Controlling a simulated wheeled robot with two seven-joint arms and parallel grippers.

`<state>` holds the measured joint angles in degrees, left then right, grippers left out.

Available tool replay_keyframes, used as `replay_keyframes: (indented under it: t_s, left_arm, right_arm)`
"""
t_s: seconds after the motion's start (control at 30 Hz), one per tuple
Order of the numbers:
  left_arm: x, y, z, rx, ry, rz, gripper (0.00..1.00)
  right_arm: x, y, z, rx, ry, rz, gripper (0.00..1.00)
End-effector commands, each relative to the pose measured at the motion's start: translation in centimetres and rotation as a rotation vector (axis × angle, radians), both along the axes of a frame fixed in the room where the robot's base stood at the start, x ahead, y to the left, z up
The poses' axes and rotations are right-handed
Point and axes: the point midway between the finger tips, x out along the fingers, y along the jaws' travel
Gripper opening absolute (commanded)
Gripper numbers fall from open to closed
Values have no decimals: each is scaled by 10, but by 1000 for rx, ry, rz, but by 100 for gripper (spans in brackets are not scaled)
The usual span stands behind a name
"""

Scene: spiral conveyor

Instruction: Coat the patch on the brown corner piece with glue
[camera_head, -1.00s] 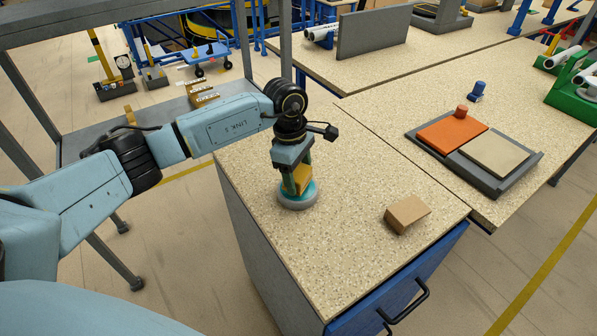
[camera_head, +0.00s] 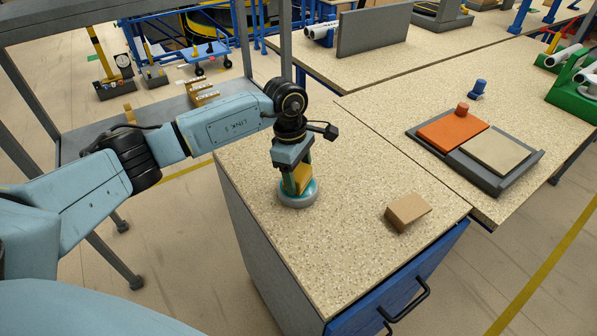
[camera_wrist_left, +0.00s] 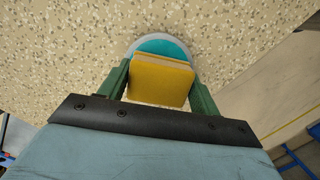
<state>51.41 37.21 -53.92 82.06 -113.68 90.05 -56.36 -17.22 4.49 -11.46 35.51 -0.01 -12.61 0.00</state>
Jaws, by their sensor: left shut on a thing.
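The brown corner piece (camera_head: 408,212) lies on the speckled worktop near its right edge, to the right of my left gripper in the head view. I cannot make out a patch on it. My left gripper (camera_head: 298,177) points down and is shut on a yellow block (camera_head: 303,181), which also shows between the green fingers in the left wrist view (camera_wrist_left: 160,83). The block is at a round dish (camera_head: 298,204) with a grey rim and teal inside, also partly visible in the left wrist view (camera_wrist_left: 165,46). The block's lower end is hidden. My right gripper is out of view.
The worktop (camera_head: 330,250) is clear between the dish and the corner piece. A grey tray (camera_head: 498,187) with an orange plate (camera_head: 452,133) and a beige plate (camera_head: 496,153) lies on the table behind. A blue knob-like object (camera_head: 479,89) stands nearby.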

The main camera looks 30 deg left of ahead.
Motion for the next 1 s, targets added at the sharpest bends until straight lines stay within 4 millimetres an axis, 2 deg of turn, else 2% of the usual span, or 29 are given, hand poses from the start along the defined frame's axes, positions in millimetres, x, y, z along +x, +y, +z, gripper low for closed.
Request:
replay_keyframes:
  t_s: [1.0]
  left_arm:
    - [0, 0, -9, 1, 0, 0, 39]
  right_arm:
    - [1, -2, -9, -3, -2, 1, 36]
